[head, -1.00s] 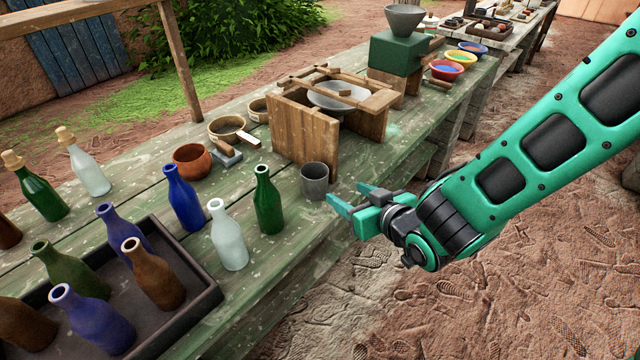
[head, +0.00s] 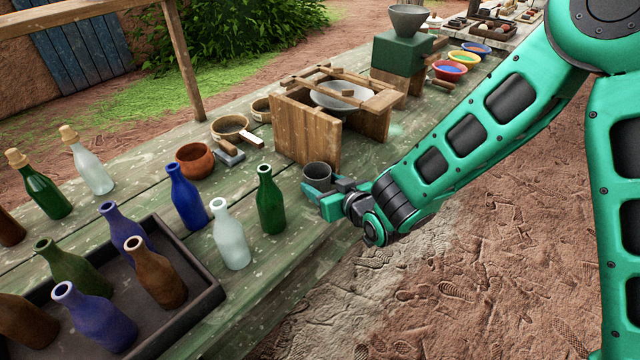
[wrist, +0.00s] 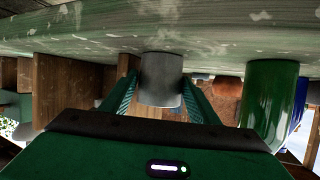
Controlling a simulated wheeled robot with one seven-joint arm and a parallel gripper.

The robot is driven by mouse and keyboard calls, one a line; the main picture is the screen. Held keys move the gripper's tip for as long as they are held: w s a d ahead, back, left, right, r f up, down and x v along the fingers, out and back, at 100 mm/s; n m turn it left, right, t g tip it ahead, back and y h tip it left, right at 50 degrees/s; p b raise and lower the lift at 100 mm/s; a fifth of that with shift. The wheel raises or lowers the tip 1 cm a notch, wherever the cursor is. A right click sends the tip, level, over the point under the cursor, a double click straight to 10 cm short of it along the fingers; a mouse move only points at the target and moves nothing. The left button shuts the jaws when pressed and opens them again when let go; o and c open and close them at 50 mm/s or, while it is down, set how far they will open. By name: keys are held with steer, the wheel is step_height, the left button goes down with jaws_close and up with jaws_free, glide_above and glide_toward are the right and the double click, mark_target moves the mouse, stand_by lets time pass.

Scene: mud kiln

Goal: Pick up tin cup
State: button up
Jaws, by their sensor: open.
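The tin cup (head: 317,173) is a small grey metal cup standing on the green wooden table, in front of the wooden box frame. In the head view its lower part is hidden by my gripper (head: 325,192). My gripper is open at the cup, over the table's front edge. In the wrist view, which is upside down, the cup (wrist: 161,80) shows between the two green fingers of my gripper (wrist: 160,98), one on each side. I cannot tell whether either finger touches it.
A green bottle (head: 270,203) stands left of the cup, with a pale bottle (head: 230,238) and blue bottle (head: 186,198) beyond. The wooden frame (head: 305,130) with a metal basin is close behind. A dark tray (head: 205,290) of bottles is at front left.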

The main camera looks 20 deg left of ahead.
steer(key=shift+w+a+f, duration=0.1)
steer(key=shift+w+a, duration=0.05)
steer(key=shift+a, duration=0.1)
steer(key=shift+c, duration=0.6)
steer(key=c, duration=0.6)
steer(key=shift+o, duration=0.2)
